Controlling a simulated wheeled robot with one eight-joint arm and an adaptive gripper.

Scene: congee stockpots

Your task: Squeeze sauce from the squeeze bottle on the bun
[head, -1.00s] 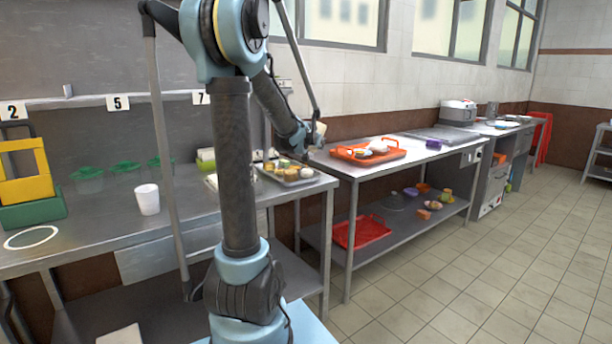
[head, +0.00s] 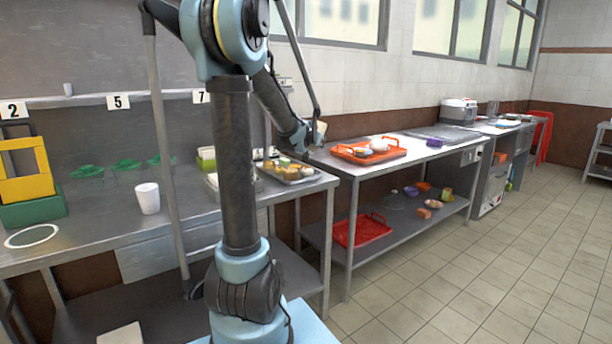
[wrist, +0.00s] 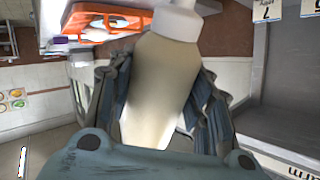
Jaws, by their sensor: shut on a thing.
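My gripper (wrist: 160,85) is shut on a cream-coloured squeeze bottle (wrist: 155,75), with a ribbed finger on each side of it. I cannot tell which item is the bun.
An orange tray (head: 352,158) with white items sits on the right-hand steel counter; it also shows in the wrist view (wrist: 85,30). A red tray (head: 371,231) lies on the lower shelf.

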